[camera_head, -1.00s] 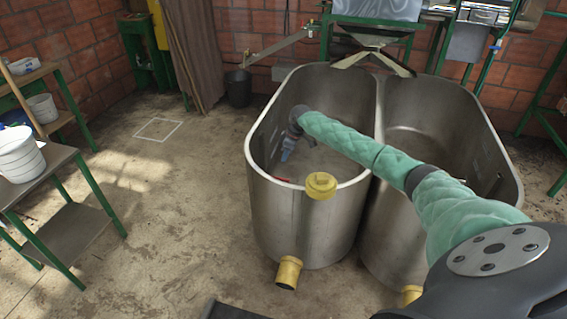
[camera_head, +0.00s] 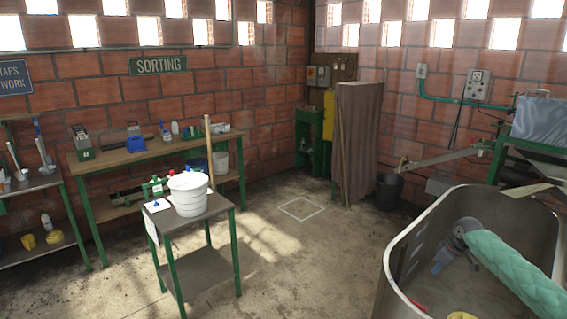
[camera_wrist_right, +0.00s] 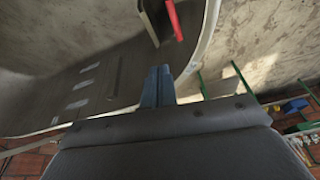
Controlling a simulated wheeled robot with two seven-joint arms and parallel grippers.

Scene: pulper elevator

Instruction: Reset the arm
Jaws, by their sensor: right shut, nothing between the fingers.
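My right arm, in its green quilted sleeve, reaches in from the right over the steel tank (camera_head: 399,250). Its gripper (camera_head: 437,268) points down inside the tank, near the far left wall. In the right wrist view the blue-grey fingers (camera_wrist_right: 158,85) are together with nothing between them. The tank's curved wall (camera_wrist_right: 100,85) with pale slots shows beside the fingers there. A red strip (camera_wrist_right: 174,20) lies beyond the fingertips, apart from them. My left gripper is out of view.
A small green-legged table (camera_head: 215,212) holds a white bucket (camera_head: 188,196). A long workbench (camera_head: 150,153) stands at the back wall. A dark bucket (camera_head: 388,192) stands behind the tank. The floor around the white square (camera_head: 301,208) is clear.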

